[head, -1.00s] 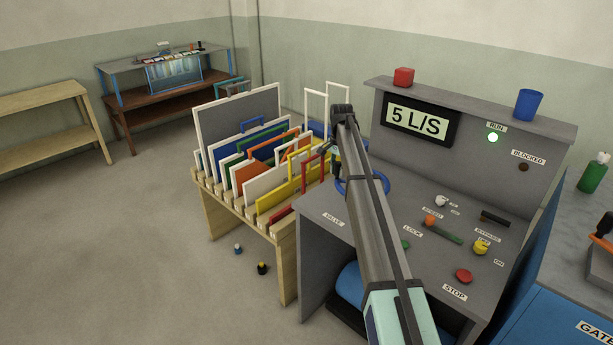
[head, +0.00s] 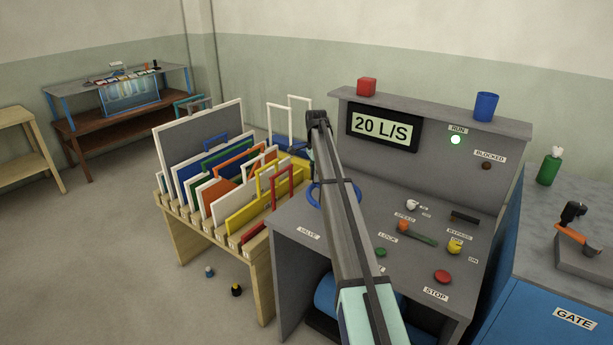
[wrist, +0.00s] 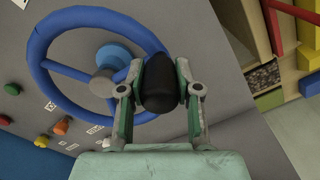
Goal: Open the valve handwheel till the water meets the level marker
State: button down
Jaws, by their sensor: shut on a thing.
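The blue valve handwheel (head: 314,196) sits on the left of the grey console, mostly hidden behind my arm in the head view. In the wrist view, the handwheel (wrist: 42,30) fills the upper left, with its spokes and hub. My gripper (wrist: 160,88) is shut on the wheel's black knob (wrist: 160,72) at the rim, one finger on each side. The console display (head: 384,129) reads 20 L/S. A small glass tank (head: 130,95) stands on the far bench; I cannot make out a water level or a level marker in it.
A wooden rack (head: 262,270) of coloured panels stands just left of the console. Speed, lock, bypass and red stop (head: 442,277) controls lie right of my arm. The green run light (head: 456,140) is lit. A blue gate cabinet (head: 540,290) stands at right.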

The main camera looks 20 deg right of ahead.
jog(key=shift+w+d, duration=0.1)
jog(key=shift+d, duration=0.15)
jog(key=c, duration=0.8)
grip_release()
notch_tip(320, 180, up, 12)
jog(key=shift+r, duration=0.15)
